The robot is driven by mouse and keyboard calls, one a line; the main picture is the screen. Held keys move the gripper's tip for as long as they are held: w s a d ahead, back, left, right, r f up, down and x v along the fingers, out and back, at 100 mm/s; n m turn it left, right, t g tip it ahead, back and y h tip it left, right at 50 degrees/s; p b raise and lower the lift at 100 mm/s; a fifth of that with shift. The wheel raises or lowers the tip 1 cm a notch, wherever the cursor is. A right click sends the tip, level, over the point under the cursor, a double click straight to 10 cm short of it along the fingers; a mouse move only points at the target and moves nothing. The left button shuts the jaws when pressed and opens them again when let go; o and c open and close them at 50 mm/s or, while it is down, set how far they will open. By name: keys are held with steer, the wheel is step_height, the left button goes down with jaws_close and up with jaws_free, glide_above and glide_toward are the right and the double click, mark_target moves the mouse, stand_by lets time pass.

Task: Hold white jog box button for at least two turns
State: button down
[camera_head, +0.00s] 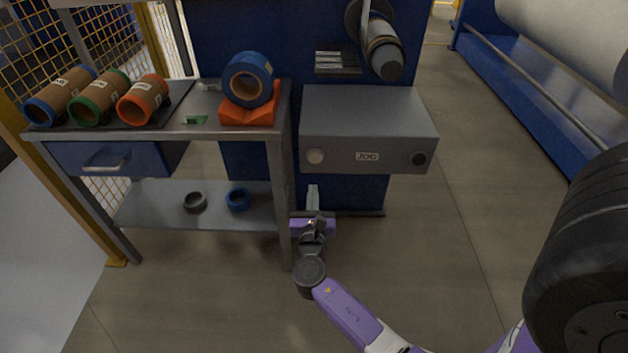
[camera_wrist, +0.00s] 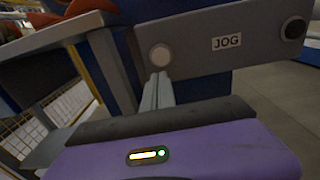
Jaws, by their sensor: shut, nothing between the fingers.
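The grey jog box (camera_head: 367,125) is on the front of the blue machine, with a JOG label (camera_head: 367,156) in the middle of its front face. The round white button (camera_head: 315,157) is at the left of that face, and a black button (camera_head: 418,159) is at the right. In the wrist view the white button (camera_wrist: 161,57) is just above my fingertips, with the JOG label to its right. My gripper (camera_head: 313,190) is shut and empty, below the white button in the head view. The fingers (camera_wrist: 157,91) point up toward the box; I cannot tell whether they touch it.
A metal table (camera_head: 200,122) stands left of the box, its right leg close to my gripper. It carries several cored rolls and a blue roll (camera_head: 248,79) on an orange stand (camera_head: 250,108). A roller (camera_head: 383,50) juts out above the box.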

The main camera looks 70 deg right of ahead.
steer(key=shift+v, duration=1.1)
steer(key=a+r+m+t+y+p, duration=0.3)
steer(key=a+m+t+y, duration=0.4)
steer(key=a+m+y, duration=0.8)
steer(key=s+a+r+m+y+p, duration=0.1)
steer(key=s+a+r+m+p, duration=0.6)
steer(key=s+a+r, duration=1.1)
steer(key=shift+s+a+r+m+t+y+p, duration=0.25)
steer(key=shift+s+r+t+p, duration=0.2)
steer(key=shift+s+r, duration=0.3)
